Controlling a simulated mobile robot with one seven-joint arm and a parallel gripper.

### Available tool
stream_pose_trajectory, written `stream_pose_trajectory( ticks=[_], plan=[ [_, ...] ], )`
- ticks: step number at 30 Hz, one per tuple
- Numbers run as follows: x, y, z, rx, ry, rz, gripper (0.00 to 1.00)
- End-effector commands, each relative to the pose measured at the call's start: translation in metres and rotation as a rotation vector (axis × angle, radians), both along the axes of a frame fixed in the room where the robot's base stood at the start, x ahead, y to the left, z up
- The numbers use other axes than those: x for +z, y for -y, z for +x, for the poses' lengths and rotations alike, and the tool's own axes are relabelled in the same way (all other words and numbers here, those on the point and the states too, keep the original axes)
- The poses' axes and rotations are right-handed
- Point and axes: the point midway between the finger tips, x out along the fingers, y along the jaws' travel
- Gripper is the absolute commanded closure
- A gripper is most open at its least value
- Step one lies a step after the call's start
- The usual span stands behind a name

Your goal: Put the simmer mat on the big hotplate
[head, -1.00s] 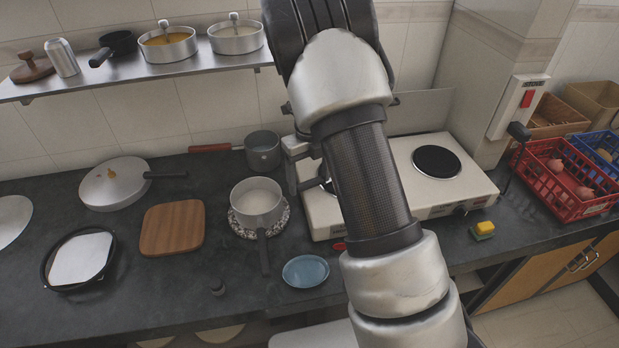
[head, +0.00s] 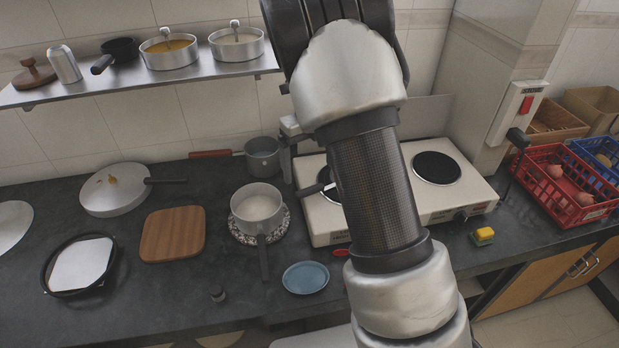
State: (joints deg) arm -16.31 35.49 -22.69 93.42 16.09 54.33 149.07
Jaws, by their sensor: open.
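A round speckled mat (head: 236,232), which looks like the simmer mat, lies on the dark counter. A saucepan (head: 257,205) with pale contents stands on it, handle toward the front. The white two-plate cooker (head: 465,205) stands to its right. Its right black plate (head: 437,168) is bare; the left plate is largely hidden behind my arm, so I cannot tell which is bigger. My gripper (head: 294,182) shows partly left of my arm, near the cooker's left edge and right of the saucepan. It is open; nothing shows held, though my arm hides part of it.
A small grey pot (head: 263,157) stands behind the saucepan. A blue dish (head: 305,278) lies in front, a wooden board (head: 173,234) and lidded pan (head: 115,190) to the left. A sponge (head: 483,236) and red crate (head: 565,185) are at right. A loaded shelf (head: 140,83) hangs above.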

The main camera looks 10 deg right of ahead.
Motion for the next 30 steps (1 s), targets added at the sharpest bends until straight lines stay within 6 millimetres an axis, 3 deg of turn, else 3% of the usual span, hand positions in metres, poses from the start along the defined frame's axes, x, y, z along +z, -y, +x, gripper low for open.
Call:
stream_pose_trajectory(
  ticks=[3, 10, 14, 17, 24, 30],
  plan=[
    [0.024, -0.001, 0.000, 0.000, 0.002, 0.001, 0.11],
    [0.048, 0.000, -0.001, 0.008, 0.001, 0.003, 0.11],
    [0.070, 0.001, -0.013, 0.138, 0.027, 0.023, 0.11],
    [0.101, 0.001, -0.035, 0.375, 0.080, 0.045, 0.11],
    [0.171, -0.002, -0.119, 1.183, 0.247, -0.020, 0.11],
    [0.201, -0.005, -0.195, 1.876, 0.319, -0.245, 0.11]
  ],
)
